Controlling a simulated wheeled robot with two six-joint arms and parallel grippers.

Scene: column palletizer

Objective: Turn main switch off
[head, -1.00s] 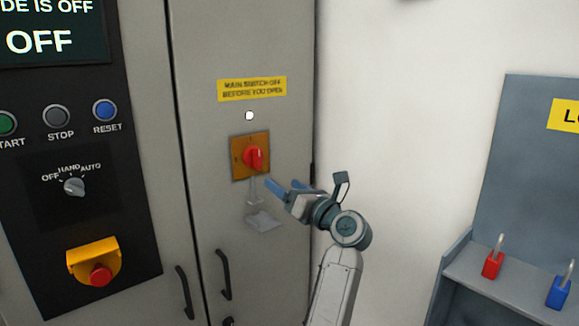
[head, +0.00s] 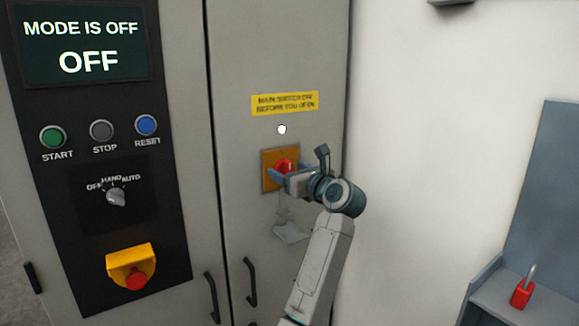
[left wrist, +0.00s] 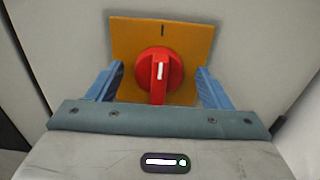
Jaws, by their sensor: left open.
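The main switch is a red rotary knob (head: 286,165) on an orange-yellow plate (head: 267,172) on the grey cabinet door, under a yellow warning label (head: 285,103). In the left wrist view the red knob (left wrist: 155,72) shows its white mark pointing up, near the black tick on the plate (left wrist: 190,40). My left gripper (head: 280,176) is at the knob in the head view, partly covering it. In the left wrist view its blue fingers (left wrist: 158,85) stand open, one on each side of the knob, with gaps on both sides. My right gripper is not in view.
A black panel at left has a screen (head: 85,45) reading "MODE IS OFF", buttons, a selector (head: 116,196) and a red emergency stop (head: 136,279). Black door handles (head: 250,282) stick out below. A grey shelf with a red padlock (head: 522,292) is at right.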

